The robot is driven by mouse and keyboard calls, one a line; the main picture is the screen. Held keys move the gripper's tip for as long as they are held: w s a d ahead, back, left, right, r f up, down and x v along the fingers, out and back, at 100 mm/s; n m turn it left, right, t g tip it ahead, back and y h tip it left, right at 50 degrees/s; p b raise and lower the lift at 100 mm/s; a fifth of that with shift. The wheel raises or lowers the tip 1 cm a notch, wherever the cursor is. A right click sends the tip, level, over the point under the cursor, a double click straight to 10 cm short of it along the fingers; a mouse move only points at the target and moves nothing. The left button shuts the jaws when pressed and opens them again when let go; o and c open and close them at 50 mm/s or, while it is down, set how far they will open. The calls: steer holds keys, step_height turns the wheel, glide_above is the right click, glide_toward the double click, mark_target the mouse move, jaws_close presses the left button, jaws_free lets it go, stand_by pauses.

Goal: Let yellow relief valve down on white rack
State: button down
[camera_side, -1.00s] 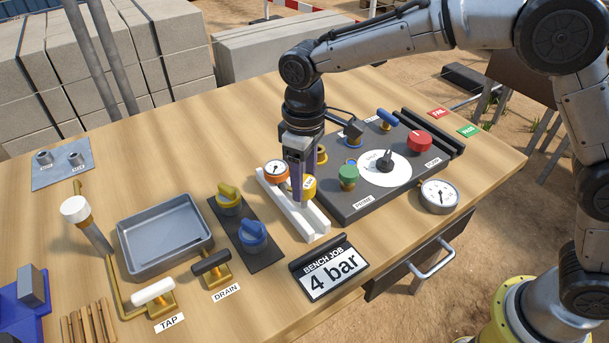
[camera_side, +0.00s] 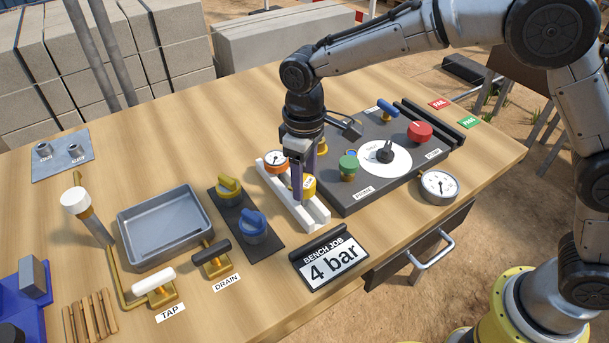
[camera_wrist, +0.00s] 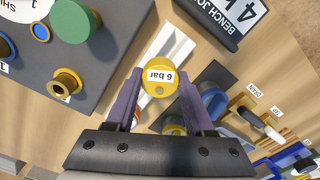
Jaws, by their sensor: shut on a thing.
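The yellow relief valve (camera_side: 309,187) is a short round piece with a pale label, which reads "6 bar" on the valve's face in the wrist view (camera_wrist: 159,70). My gripper (camera_side: 303,188) points down and is shut on it, with one purple finger on each side in the wrist view (camera_wrist: 160,92). The white rack (camera_side: 318,216) lies on the bench under the valve and also shows in the wrist view (camera_wrist: 182,47). The valve is at or just above the rack's front half; I cannot tell whether it touches, as its underside is hidden.
The dark panel (camera_side: 345,205) with the green knob (camera_side: 348,167) is close on the right. A plate with yellow and blue valves (camera_side: 253,226) is on the left. The "4 bar" sign (camera_side: 332,264) stands in front.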

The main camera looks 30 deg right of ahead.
steer(key=shift+f, duration=0.25)
steer(key=shift+f, duration=0.35)
steer(key=shift+f, duration=0.25)
jaws_free()
steer(key=shift+r, duration=3.5)
steer(key=shift+r, duration=0.1)
